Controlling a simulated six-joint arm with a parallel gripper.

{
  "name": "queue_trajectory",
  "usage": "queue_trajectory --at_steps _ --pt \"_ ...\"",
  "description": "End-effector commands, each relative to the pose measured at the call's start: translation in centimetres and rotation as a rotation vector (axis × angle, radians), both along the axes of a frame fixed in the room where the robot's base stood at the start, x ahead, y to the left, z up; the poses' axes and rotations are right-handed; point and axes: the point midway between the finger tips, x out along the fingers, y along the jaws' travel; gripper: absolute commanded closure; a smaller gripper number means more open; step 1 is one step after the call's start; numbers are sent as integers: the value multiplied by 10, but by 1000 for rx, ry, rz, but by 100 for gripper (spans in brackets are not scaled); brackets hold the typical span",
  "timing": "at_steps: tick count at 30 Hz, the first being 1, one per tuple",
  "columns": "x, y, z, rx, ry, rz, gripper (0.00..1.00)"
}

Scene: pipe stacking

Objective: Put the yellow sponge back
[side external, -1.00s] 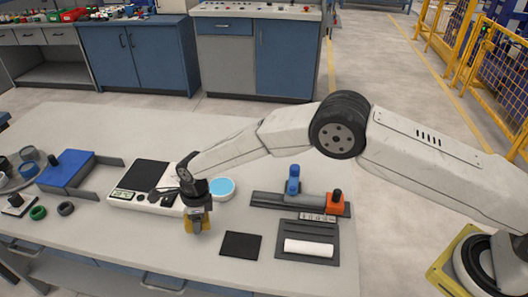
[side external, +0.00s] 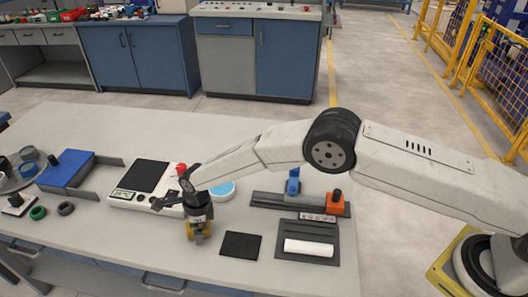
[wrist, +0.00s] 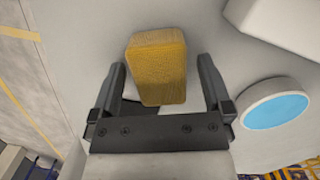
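The yellow sponge (wrist: 158,68) is a block seen between the two fingers of my gripper (wrist: 162,75) in the wrist view. The fingers stand apart, with a narrow gap on each side of the sponge, so my gripper is open around it. In the side external view, my gripper (side external: 200,236) points down at the front of the table, and the sponge (side external: 191,231) is partly hidden behind its fingers. I cannot tell exactly how the sponge's underside meets the table.
A black square pad (side external: 241,246) lies just right of my gripper. A white scale (side external: 143,184) is behind left, and a blue-topped round dish (side external: 223,190) behind right. A grey tray with a white roll (side external: 308,248) and a rail with an orange block (side external: 335,203) are further right.

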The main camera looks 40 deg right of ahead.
Motion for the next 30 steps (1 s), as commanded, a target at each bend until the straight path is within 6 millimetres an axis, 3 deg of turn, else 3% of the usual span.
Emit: queue_trajectory --at_steps 14,30 --pt "0 -1 11 1 -1 0 0" --pt "-3 -8 79 0 0 1 0"
